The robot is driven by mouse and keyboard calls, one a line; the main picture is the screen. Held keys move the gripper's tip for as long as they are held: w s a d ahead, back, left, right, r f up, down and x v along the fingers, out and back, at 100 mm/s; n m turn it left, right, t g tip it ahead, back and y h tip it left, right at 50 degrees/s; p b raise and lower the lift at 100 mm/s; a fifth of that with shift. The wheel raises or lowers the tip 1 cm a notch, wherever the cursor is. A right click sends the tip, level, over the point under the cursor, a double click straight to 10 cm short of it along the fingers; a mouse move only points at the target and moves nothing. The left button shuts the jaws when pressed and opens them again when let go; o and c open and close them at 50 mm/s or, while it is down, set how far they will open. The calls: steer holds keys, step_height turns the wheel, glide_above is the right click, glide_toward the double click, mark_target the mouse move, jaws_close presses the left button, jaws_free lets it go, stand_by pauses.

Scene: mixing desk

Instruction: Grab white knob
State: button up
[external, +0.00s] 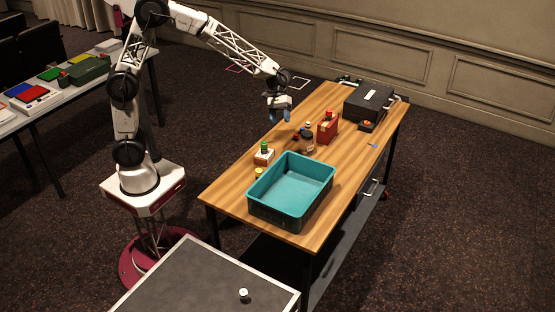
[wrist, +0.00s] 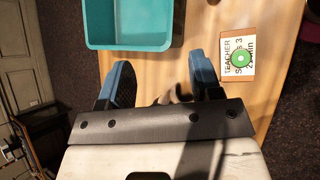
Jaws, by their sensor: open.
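A small white knob (external: 244,293) with a dark centre on its top stands on the dark grey top of the low table (external: 190,285) at the bottom of the external view. I do not make it out in the wrist view. My gripper (external: 279,114) hangs over the left edge of the wooden desk, far from the white knob. In the wrist view my gripper (wrist: 160,62) has its two blue fingers wide apart. No object is held between them; a dark brownish thing shows partly behind the gripper body.
The wooden desk (external: 226,197) carries a teal bin (external: 290,222), a white box with a green top (external: 264,158), small bottles (external: 307,144), a red box (external: 327,131) and a black case (external: 369,103). The low table is clear around the knob. Another table (external: 60,97) stands at left.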

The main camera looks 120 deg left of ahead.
steer(key=s+a+f+n+t, duration=0.1)
steer(key=a+f+n+t, duration=0.3)
steer(key=a, duration=0.7)
steer(key=s+a+f+n, duration=0.1)
steer(key=a+f+n, duration=0.1)
steer(key=a+f, duration=0.6)
steer(key=n+t+y, duration=0.1)
steer(key=n+t, duration=0.3)
steer(key=n, duration=0.2)
glide_toward(308, 125)
steer(key=shift+w+a, duration=0.2)
steer(key=shift+a, duration=0.05)
steer(key=shift+w+d, duration=0.1)
steer(key=shift+w+d+f+g, duration=0.15)
steer(key=shift+w+d+f, duration=0.1)
steer(key=shift+w, duration=0.25)
steer(key=shift+w+d+f+g, duration=0.15)
steer(key=shift+w+d+f, duration=0.1)
steer(key=shift+w, duration=0.25)
steer(key=shift+w, duration=0.15)
steer(key=shift+x, duration=2.5)
steer(key=shift+a, duration=0.1)
